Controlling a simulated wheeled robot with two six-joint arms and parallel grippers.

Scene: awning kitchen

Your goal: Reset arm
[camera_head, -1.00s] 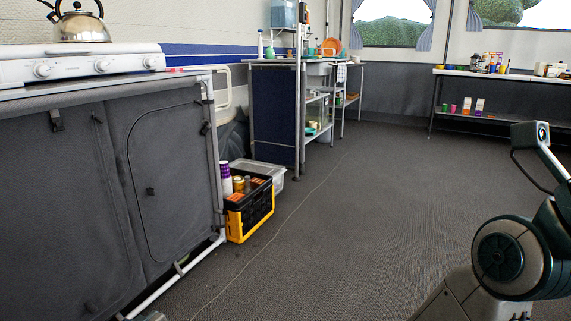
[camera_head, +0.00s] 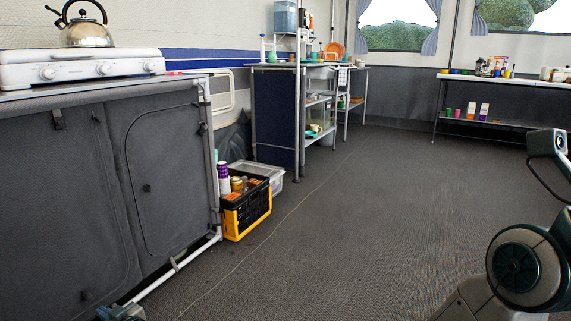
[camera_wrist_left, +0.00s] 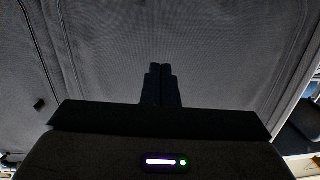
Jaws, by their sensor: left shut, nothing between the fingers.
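My left gripper (camera_wrist_left: 163,86) shows in the left wrist view with its two dark fingers together and nothing between them. It faces the dark grey fabric front of the cabinet (camera_wrist_left: 215,50). In the head view only a small part of my left gripper (camera_head: 122,313) shows at the bottom edge, low by the foot of the cabinet (camera_head: 70,200). My right arm (camera_head: 525,270) shows bent at the right edge of the head view. Its gripper is out of view.
A stove (camera_head: 80,67) with a kettle (camera_head: 85,27) stands on the cabinet. A black and yellow crate (camera_head: 246,212) with bottles and a clear bin (camera_head: 270,175) are beside it. A shelf unit (camera_head: 275,117) and a long table (camera_head: 500,79) stand farther back. The middle floor is clear.

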